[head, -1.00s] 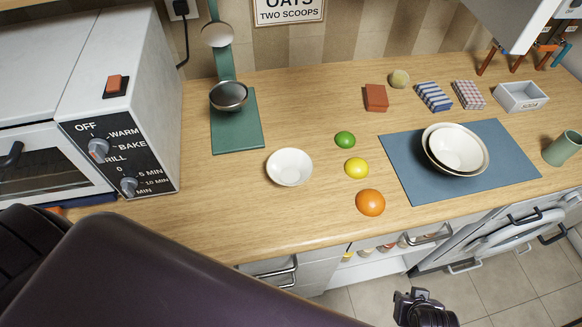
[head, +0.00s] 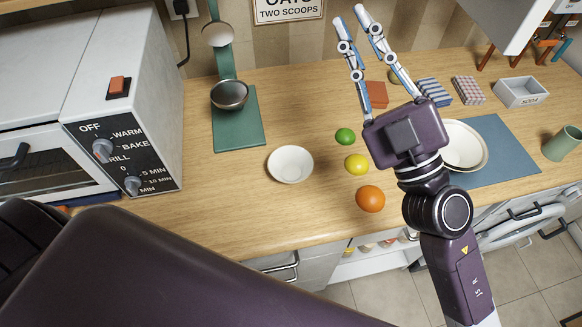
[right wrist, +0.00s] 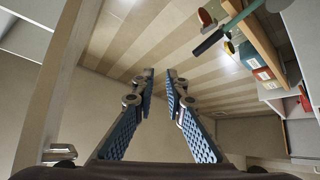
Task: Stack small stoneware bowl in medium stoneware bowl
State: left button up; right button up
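A small white bowl (head: 290,165) sits upright and empty on the wooden counter, left of the fruit. A wider pale bowl (head: 467,147) stands on the blue mat (head: 508,150) at the right; my right gripper and wrist hide its left part. The earlier head view shows a bowl nested inside a larger one there. My left gripper is not in view.
A lime (head: 345,136), a lemon (head: 357,164) and an orange (head: 370,199) lie between the bowls. Counter around the small bowl is clear.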

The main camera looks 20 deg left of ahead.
jog(key=s+a+f+n+g+y, duration=0.1)
jog(key=s+a+f+n+g, duration=0.5)
jog(key=s+a+n+g, duration=0.5)
jog(key=n+g+h, duration=0.2)
jog(key=h, duration=1.3)
send_near(309, 174)
jog(key=x, duration=0.3)
jog(key=shift+s+a+f, duration=0.15)
jog(key=shift+a+f, duration=0.15)
jog(key=shift+f, duration=0.1)
jog(key=p+x, duration=0.3)
jog(key=x, duration=0.3)
jog(key=shift+w+f, duration=0.1)
jog(key=shift+w, duration=0.1)
jog(key=shift+a+f, duration=0.15)
jog(key=shift+f, duration=0.15)
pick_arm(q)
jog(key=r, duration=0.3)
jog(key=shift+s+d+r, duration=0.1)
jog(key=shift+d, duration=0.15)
pick_arm(e)
jog(key=shift+c, duration=0.5)
